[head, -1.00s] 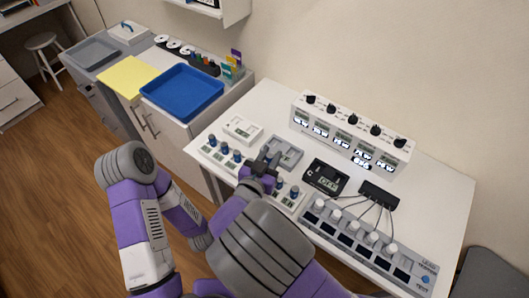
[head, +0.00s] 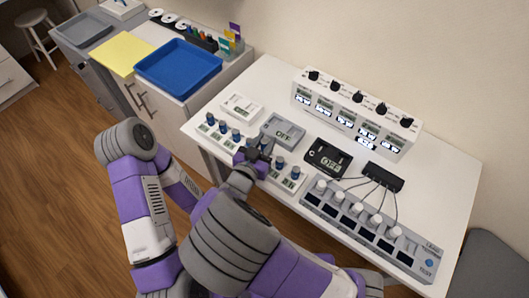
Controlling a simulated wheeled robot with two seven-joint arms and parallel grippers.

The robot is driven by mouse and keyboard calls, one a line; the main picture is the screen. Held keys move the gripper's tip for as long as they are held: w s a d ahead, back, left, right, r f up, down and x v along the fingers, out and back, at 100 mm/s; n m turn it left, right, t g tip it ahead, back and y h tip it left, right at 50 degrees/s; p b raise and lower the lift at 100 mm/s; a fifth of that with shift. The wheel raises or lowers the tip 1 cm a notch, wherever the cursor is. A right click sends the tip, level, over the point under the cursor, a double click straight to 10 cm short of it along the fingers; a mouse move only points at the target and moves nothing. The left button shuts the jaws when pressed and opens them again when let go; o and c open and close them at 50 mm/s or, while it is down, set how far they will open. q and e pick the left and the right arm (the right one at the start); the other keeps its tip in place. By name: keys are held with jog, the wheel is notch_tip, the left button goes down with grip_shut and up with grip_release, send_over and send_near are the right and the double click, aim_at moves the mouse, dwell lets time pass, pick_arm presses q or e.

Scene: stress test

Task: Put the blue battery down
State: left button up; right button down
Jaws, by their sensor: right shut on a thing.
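My right gripper (head: 259,151) is shut at the row of small battery holders near the front of the white table, between the left and right groups of batteries. The thing in its jaws is mostly hidden by the fingers; a small dark blue top that shows there looks like the blue battery (head: 264,143). I cannot tell whether it touches the holder below. Several similar blue-topped batteries stand upright in the row, on the left (head: 223,127) and on the right (head: 279,162). My left arm comes in from the left, but its gripper is out of sight.
A grey tester (head: 283,131) reading OFF lies just behind the gripper, with a black meter (head: 328,158) to its right. A lamp tester strip (head: 365,232) with white knobs runs along the front right. A blue tray (head: 178,68) rests on the left cabinet.

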jog(key=shift+f+b, duration=0.5)
jog(key=shift+f, duration=1.5)
jog(key=shift+f, duration=0.1)
jog(key=shift+f, duration=0.15)
jog(key=c, duration=0.8)
grip_release()
